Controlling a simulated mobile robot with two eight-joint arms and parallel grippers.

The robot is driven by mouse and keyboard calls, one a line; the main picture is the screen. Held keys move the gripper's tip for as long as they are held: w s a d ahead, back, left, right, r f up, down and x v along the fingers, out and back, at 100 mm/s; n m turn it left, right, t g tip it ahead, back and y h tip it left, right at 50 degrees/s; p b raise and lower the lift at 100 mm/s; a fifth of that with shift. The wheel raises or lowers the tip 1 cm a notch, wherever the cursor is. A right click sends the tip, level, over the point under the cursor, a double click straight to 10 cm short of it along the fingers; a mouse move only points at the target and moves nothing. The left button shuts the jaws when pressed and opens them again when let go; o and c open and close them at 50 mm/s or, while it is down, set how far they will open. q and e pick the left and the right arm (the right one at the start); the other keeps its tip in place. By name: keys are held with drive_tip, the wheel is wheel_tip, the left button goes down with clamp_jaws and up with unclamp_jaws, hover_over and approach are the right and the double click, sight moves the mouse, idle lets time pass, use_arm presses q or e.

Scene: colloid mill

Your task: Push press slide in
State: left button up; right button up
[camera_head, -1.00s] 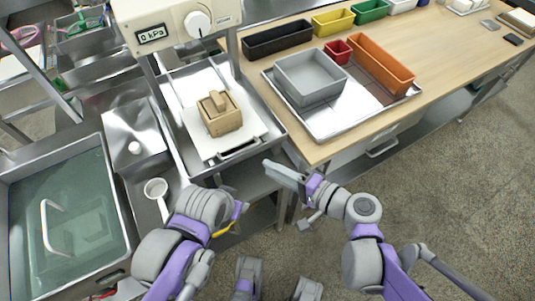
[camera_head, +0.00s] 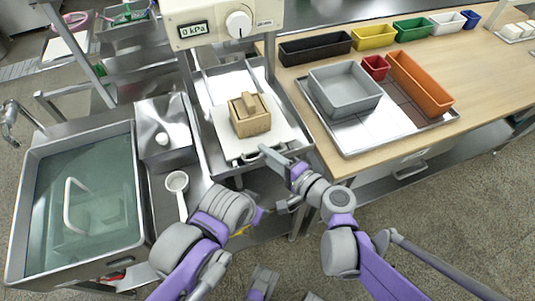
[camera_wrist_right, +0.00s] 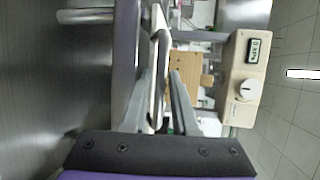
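The press slide (camera_head: 222,133) is a white plate with a bar handle (camera_head: 240,161) along its front edge. A wooden box with a raised block on its lid (camera_head: 250,122) stands on it; the box also shows in the wrist view (camera_wrist_right: 184,66). The slide lies on the metal tray below the press head (camera_head: 222,22). My right gripper (camera_head: 268,154) is at the handle's right part. In the wrist view its fingers (camera_wrist_right: 162,80) are apart, with the handle close by; whether they touch it I cannot tell. My left gripper is mostly hidden behind its wrist (camera_head: 258,216).
A water-filled sink (camera_head: 100,215) and a white ladle (camera_head: 177,182) are at the left. At the right a wooden table (camera_head: 470,70) holds a metal tray (camera_head: 350,147) with a grey bin (camera_head: 345,88), and several coloured bins. Floor is clear at lower right.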

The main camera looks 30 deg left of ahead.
clamp_jaws()
idle(1.4)
